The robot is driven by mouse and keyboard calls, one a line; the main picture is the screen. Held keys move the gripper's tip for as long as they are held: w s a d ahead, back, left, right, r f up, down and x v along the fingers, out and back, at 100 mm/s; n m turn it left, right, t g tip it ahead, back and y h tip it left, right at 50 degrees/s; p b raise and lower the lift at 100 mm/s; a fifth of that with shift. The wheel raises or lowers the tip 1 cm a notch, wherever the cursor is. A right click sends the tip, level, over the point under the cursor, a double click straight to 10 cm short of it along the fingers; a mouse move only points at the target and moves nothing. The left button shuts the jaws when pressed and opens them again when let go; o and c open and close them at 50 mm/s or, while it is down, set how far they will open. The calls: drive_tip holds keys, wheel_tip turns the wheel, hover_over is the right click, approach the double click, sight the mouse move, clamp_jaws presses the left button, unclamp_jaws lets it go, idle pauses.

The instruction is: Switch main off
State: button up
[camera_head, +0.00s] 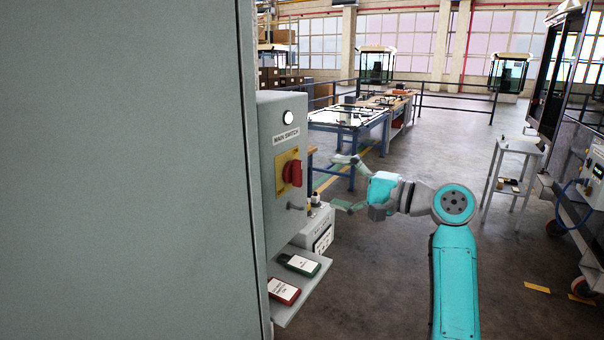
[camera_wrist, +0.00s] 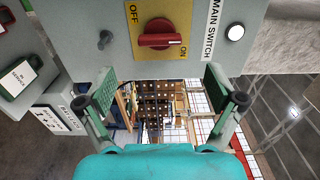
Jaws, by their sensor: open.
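The main switch is a red rotary knob (camera_head: 293,173) on a yellow plate (camera_head: 281,168), on the front of a grey box (camera_head: 270,225) labelled MAIN SWITCH. In the wrist view the knob (camera_wrist: 160,40) lies crosswise, its right end towards the ON mark (camera_wrist: 183,54); the OFF mark (camera_wrist: 134,13) is at upper left. A round white lamp (camera_head: 288,117) above the label looks lit. My gripper (camera_head: 344,183) is open and empty, to the right of the knob and apart from it. In the wrist view its fingers (camera_wrist: 161,88) stand wide apart, below the knob.
A small peg (camera_head: 296,207) sticks out below the knob. A shelf (camera_head: 312,284) under the box bears a red-edged tag (camera_head: 283,290) and a green-edged tag (camera_head: 299,264). A large grey cabinet (camera_head: 125,170) fills the left. Open floor (camera_head: 400,290) lies to the right.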

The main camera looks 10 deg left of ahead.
sight(302, 174)
drive_tip(key=x, duration=1)
drive_tip(key=c, duration=1.2)
drive_tip(key=shift+o, duration=0.2)
